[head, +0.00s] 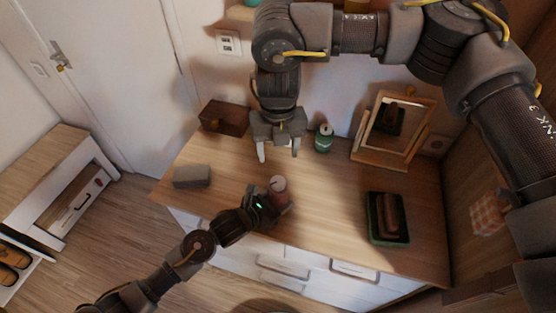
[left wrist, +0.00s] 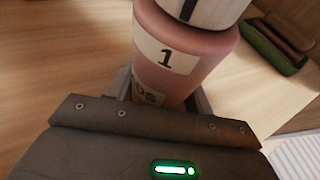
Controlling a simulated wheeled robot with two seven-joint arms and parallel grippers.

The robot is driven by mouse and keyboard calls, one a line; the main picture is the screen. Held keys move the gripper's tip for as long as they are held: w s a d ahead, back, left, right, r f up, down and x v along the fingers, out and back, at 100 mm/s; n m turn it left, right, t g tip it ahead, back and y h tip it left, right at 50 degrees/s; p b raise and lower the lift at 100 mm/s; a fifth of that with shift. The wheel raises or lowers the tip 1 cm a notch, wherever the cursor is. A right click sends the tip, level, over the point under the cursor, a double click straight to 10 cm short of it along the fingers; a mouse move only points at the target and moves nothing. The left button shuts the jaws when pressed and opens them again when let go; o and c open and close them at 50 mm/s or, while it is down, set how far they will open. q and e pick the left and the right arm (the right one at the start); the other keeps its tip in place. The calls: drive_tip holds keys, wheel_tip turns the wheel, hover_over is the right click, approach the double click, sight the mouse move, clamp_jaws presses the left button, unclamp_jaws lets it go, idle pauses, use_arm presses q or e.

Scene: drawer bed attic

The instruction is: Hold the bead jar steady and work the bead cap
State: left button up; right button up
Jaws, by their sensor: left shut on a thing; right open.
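The bead jar appears to be the pink jar (head: 279,188), upright near the front of the wooden dresser top. In the left wrist view the jar (left wrist: 172,62) carries a white label with a "1" and a partly hidden second label. Its pale cap (left wrist: 207,10) with a black mark is on top, cut off by the frame edge. My left gripper (head: 272,205) is shut around the jar's body from the front. My right gripper (head: 278,153) is open and empty, fingers pointing down, behind the jar and apart from it.
On the dresser top (head: 325,205) stand a green jar (head: 323,139), a tilting mirror (head: 372,137), a dark green tray (head: 373,220) with a brown object, a brown box (head: 224,118) and a grey block (head: 192,177). The wood between them is mostly clear.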

drive_tip(key=shift+r, duration=0.4)
use_arm(q)
drive_tip(key=o, duration=1.1)
drive_tip(key=v, duration=1.2)
drive_tip(key=shift+f, duration=0.1)
drive_tip(key=shift+s, duration=0.1)
use_arm(e)
drive_tip(key=shift+f, duration=0.1)
